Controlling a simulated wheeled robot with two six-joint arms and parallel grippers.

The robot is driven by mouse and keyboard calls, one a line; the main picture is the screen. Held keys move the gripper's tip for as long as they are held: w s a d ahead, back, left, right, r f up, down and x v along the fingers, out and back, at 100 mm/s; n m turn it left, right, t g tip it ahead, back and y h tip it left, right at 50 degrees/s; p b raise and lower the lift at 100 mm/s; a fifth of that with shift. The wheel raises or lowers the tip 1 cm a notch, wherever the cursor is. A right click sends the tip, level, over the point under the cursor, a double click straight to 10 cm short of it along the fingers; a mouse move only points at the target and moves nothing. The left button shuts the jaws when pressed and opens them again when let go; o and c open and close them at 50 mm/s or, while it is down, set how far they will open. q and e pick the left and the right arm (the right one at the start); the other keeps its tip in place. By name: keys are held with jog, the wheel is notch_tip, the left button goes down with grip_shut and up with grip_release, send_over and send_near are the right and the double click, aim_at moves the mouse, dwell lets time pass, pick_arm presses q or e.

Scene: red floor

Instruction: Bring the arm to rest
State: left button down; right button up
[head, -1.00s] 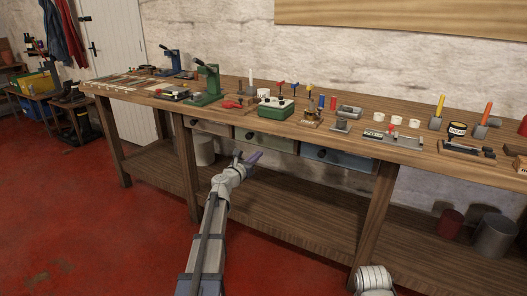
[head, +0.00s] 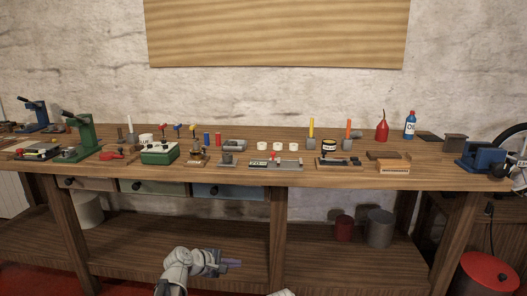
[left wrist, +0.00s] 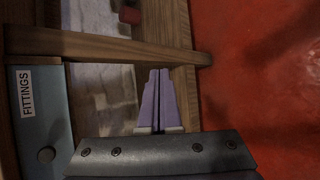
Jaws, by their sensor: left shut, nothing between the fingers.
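My left gripper (head: 230,264) is in the lower middle of the head view, in front of the bench and below its top. Its purple fingers are shut with nothing between them, and they also show in the left wrist view (left wrist: 159,98). My right gripper is not in view; only a small pale piece shows at the bottom edge of the head view.
The wooden workbench (head: 340,180) spans the head view, its top crowded with tools and a blue vise (head: 483,158). A blue drawer (left wrist: 38,125) labelled FITTINGS is left of my fingers in the wrist view. Cans (head: 379,228) stand on the lower shelf.

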pick_arm(q)
jog(key=s+d+f+m+g+y, duration=0.25)
jog(key=s+f+m, duration=0.2)
jog(key=s, duration=0.35)
jog(key=s+d+f+m+g+y, duration=0.1)
jog(key=s+d+f+m+g, duration=0.25)
jog(key=s+m, duration=0.3)
jog(key=s+a+f+m+g+y, duration=0.15)
jog(key=s+m+y, duration=0.45)
jog(key=s, duration=0.6)
notch_tip(320, 180, up, 33)
jog(key=p, duration=3.2)
jog(key=shift+w+a+f+m+h, duration=0.2)
jog(key=shift+a+m+h, duration=0.15)
jog(key=shift+a+m, duration=0.05)
jog(key=c, duration=1.5)
grip_release()
